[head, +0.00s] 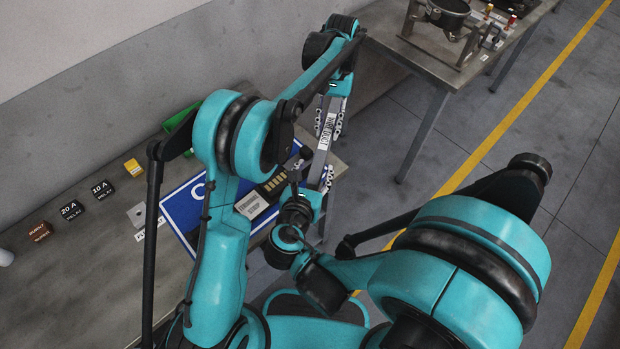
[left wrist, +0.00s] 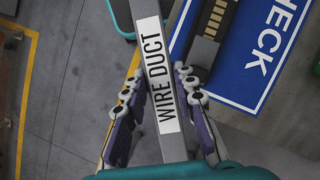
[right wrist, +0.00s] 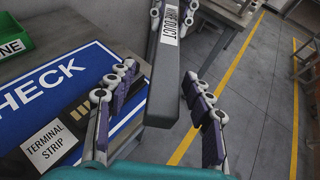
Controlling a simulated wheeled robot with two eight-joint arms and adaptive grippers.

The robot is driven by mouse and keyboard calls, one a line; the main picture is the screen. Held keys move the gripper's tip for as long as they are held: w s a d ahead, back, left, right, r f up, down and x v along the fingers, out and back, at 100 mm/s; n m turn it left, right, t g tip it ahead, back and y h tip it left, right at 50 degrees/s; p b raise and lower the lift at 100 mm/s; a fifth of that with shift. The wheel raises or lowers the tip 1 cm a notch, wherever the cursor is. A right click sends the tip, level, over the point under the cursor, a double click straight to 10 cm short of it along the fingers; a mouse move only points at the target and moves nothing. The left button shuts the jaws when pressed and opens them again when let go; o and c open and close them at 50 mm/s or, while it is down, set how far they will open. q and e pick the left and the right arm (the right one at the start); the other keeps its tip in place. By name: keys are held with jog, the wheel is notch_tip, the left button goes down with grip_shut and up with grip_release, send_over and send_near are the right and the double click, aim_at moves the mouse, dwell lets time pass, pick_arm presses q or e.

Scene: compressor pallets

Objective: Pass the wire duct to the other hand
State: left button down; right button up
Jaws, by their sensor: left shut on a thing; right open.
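The wire duct, a long grey bar with a white label, hangs tilted in the air in the head view (head: 325,140). My left gripper (head: 332,115) is shut on it near its upper part. In the left wrist view the fingers press both sides of the duct (left wrist: 172,148) at its label. My right gripper (head: 314,176) is lower, at the other end of the duct. In the right wrist view its open fingers (right wrist: 158,78) stand on either side of the duct's near end (right wrist: 172,98), with a visible gap on the right; contact on the left is unclear.
A blue CHECK board (right wrist: 40,95) lies on the table below, with a labelled terminal strip (head: 258,200) on it. Relays (head: 72,209) and a green bin (head: 180,118) sit further left. Another table (head: 425,60) stands at the back. The floor right is open.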

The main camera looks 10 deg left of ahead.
jog(key=shift+x, duration=0.95)
grip_shut()
pick_arm(q)
jog(key=c, duration=1.1)
grip_release()
jog(key=shift+c, duration=0.2)
